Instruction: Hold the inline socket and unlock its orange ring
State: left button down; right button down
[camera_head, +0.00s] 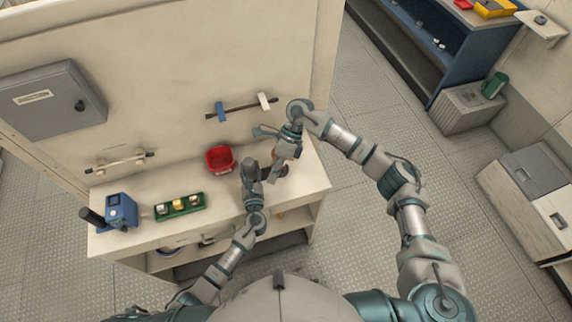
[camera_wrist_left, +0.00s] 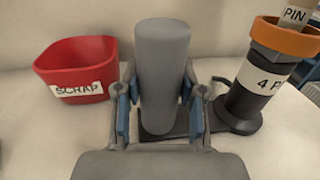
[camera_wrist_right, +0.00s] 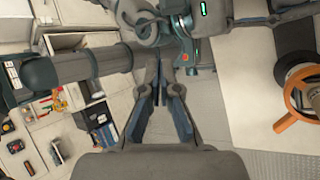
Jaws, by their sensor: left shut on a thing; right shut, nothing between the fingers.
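A black socket body labelled "4 PIN" with an orange ring (camera_wrist_left: 286,37) stands upright at the right of the left wrist view. The orange ring also shows at the right edge of the right wrist view (camera_wrist_right: 284,124). Beside it a plain grey cylinder (camera_wrist_left: 162,50) stands upright on a dark base (camera_wrist_left: 160,134). My left gripper (camera_wrist_left: 159,88) is shut around the grey cylinder, apart from the orange ring. I cannot tell how the cylinder and socket join. My right gripper (camera_wrist_right: 163,76) is shut and empty, with the ring off to its right. In the head view my arms partly hide the socket.
A red scrap bin (camera_head: 220,160) stands on the workbench left of the grippers. A green tray (camera_head: 180,206) with several small parts and a blue device (camera_head: 121,210) are farther left. A rail (camera_head: 241,108) with blue and white pieces is on the wall behind.

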jog(key=s+a+f+m+t+y, duration=0.2)
jog(key=s+a+m+y, duration=0.4)
jog(key=y, duration=0.5)
jog(key=w+d+f+m+t+h, duration=0.1)
jog(key=d+f+m+t, duration=0.2)
jog(key=d+m+t, duration=0.5)
jog(key=w+d+f+m+t+h, duration=0.1)
jog(key=d+f+m+t+h, duration=0.1)
jog(key=d+m+t, duration=0.7)
jog(key=shift+w+d+f+m+t+h, duration=0.35)
jog(key=shift+d+f+m, duration=0.15)
jog(key=shift+m, duration=0.3)
jog(key=w+a, duration=0.5)
jog(key=w, duration=0.5)
jog(key=shift+w, duration=0.3)
